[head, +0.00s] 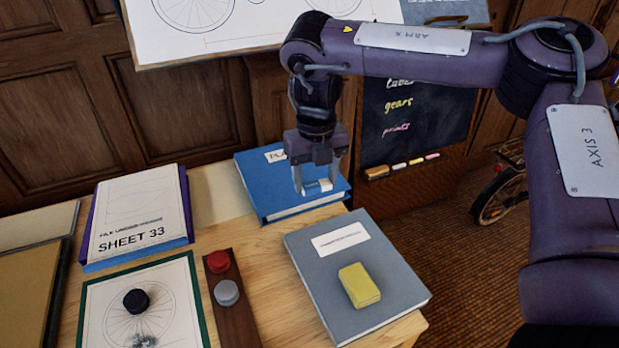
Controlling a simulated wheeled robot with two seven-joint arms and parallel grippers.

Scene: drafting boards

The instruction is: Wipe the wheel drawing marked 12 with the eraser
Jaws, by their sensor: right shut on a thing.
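My right gripper (318,178) points down and is shut on a small white block with a blue part, which looks like the eraser (322,186). It holds the block over the blue book (298,208); whether they touch is unclear. A wheel drawing (172,302) lies on a green-edged sheet at the lower left, with a black round weight (136,300) on it and a dark smudge below the weight. Its lower part is cut off by the frame. I can read no 12 on it. My left gripper is out of view.
A grey book (320,282) carries a yellow block (359,285). A dark strip (238,320) holds a red and a grey knob. A folder marked Sheet 33 (135,215) lies behind the drawing. A bicycle drawing (270,25) and a chalkboard (430,125) stand behind.

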